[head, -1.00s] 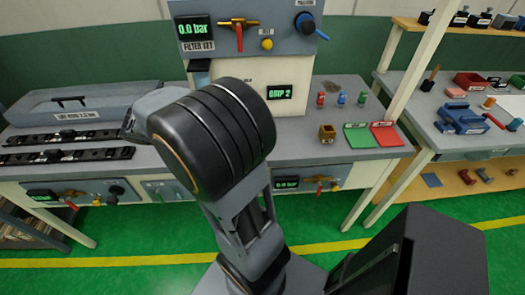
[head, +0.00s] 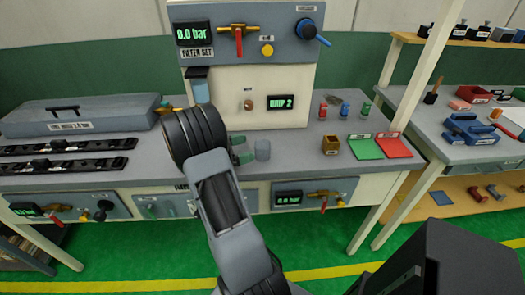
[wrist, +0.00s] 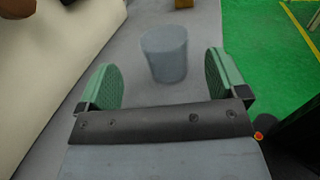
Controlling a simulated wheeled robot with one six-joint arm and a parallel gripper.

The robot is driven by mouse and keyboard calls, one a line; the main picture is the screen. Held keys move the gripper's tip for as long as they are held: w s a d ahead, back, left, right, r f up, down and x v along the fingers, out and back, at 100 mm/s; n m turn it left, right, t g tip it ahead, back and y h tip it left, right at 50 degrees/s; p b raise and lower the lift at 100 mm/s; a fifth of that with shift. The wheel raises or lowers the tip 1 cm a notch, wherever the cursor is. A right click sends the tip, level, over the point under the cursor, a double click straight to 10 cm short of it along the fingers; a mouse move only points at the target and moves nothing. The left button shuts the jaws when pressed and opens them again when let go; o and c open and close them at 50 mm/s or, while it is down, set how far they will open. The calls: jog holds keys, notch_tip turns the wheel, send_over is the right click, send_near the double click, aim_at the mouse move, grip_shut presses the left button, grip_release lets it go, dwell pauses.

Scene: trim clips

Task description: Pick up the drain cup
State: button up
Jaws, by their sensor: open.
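The drain cup (head: 263,150) is a small grey-blue translucent cylinder standing upright on the grey bench in front of the filter panel. In the wrist view the cup (wrist: 164,54) stands just beyond the fingertips and roughly midway between them. My gripper (head: 240,149) has green-padded fingers and is low over the bench, just left of the cup. In the wrist view my gripper (wrist: 162,88) is open and empty, with a finger on each side of the gap. No contact with the cup shows.
The filter panel (head: 234,130) rises behind the cup. A brown box (head: 331,145), a green mat (head: 365,147) and a red mat (head: 394,147) lie to the right. Several small coloured fittings (head: 345,110) stand behind them. Black rails (head: 62,145) lie at left.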

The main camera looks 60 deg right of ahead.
aim_at(262, 144)
jog(key=shift+s+p+x, duration=0.2)
jog(key=shift+p+x, duration=0.1)
jog(key=shift+x, duration=3)
jog(key=shift+a, duration=0.15)
jog(key=shift+c, duration=0.2)
jog(key=c, duration=1)
jog(key=shift+o, duration=0.2)
jog(key=shift+r, duration=0.1)
